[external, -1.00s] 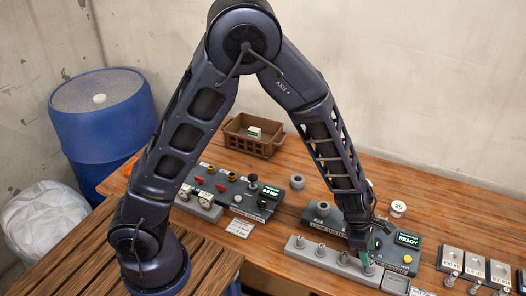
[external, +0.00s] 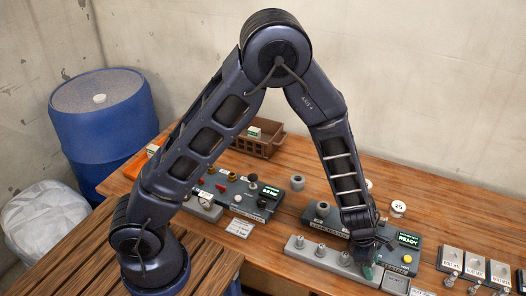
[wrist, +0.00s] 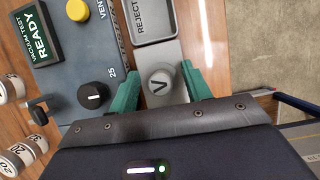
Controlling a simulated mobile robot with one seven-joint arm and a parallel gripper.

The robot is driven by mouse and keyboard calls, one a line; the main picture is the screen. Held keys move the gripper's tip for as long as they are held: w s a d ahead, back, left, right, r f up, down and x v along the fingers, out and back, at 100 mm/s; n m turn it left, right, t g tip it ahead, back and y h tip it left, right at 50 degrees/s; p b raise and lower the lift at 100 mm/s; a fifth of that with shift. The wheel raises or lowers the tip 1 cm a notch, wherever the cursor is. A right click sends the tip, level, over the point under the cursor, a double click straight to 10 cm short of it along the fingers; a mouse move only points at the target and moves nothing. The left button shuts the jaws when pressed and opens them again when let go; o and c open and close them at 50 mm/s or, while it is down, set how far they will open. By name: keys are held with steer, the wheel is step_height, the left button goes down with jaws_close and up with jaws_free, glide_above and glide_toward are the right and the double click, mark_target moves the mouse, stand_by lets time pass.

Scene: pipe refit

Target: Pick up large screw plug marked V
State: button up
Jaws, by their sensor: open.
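The large screw plug marked V (wrist: 159,84) shows in the wrist view as a grey round top with a black V. It stands at the right end of a light grey block (external: 318,256), and in the external view my gripper hides most of it. My gripper (wrist: 161,86) is open, with one green finger on each side of the plug. In the external view my gripper (external: 369,270) is low over the right end of the block. I cannot tell whether the fingers touch the plug.
A vacuum test panel with a READY display (wrist: 41,38), a yellow button (wrist: 77,10) and a black knob (wrist: 93,95) is close by. A REJECT tray (wrist: 153,22) sits beside the plug. Several other plugs stand along the block. A brown crate (external: 268,150) stands at the back.

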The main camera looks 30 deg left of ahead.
steer(key=c, duration=0.8)
steer(key=shift+r, duration=0.1)
